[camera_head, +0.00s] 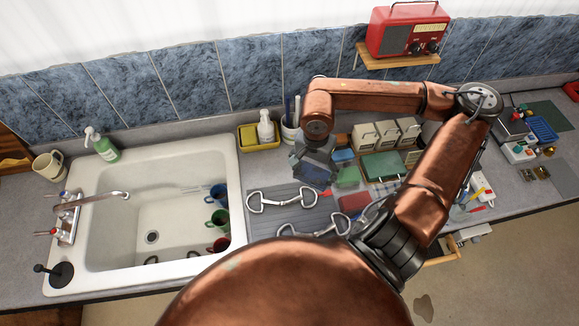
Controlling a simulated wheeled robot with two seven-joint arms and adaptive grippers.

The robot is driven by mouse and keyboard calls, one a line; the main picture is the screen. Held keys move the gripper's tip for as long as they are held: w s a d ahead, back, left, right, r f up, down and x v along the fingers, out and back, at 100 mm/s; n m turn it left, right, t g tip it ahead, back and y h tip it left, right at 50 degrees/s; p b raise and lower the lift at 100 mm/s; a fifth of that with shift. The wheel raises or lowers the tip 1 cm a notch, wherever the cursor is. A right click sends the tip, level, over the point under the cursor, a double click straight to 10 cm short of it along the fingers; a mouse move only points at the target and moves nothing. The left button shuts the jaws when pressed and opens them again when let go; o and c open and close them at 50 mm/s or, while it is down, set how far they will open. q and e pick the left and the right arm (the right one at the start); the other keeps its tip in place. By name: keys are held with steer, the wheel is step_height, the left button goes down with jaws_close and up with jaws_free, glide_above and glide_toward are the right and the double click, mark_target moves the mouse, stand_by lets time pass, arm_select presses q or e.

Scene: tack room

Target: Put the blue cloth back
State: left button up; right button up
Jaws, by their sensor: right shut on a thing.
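My right gripper (316,168) points down behind the grey ribbed mat, right of the sink. It is shut on a dark blue piece that looks like the blue cloth (318,178); the fingers hide much of it. A lighter blue piece (343,156) lies just right of the gripper, with a green piece (347,177) and a red piece (355,203) in front of it. My left gripper is out of view.
The white sink (110,262) holds several mugs. Metal bits (282,198) lie on the mat (290,222). A yellow caddy (248,138), a white holder (291,132), cream boxes (386,133) and a green box (383,166) crowd the back. My arm hides some counter.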

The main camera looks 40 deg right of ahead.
steer(key=shift+s+d+r+m, duration=0.25)
steer(key=shift+s+m, duration=0.05)
steer(key=shift+s, duration=0.05)
steer(key=shift+w+d, duration=0.1)
steer(key=shift+w, duration=0.1)
steer(key=w+f+p, duration=0.2)
steer(key=w+f, duration=0.2)
steer(key=w, duration=0.5)
steer(key=p, duration=0.1)
glide_above(290, 167)
steer(key=f, duration=0.4)
steer(key=shift+s+f, duration=0.4)
steer(key=shift+w+f, duration=0.4)
steer(key=shift+f, duration=0.1)
steer(key=shift+a+f+p, duration=0.2)
steer(key=shift+f+p, duration=0.6)
steer(key=shift+f, duration=0.35)
steer(key=shift+d+f, duration=0.1)
steer(key=shift+f, duration=0.3)
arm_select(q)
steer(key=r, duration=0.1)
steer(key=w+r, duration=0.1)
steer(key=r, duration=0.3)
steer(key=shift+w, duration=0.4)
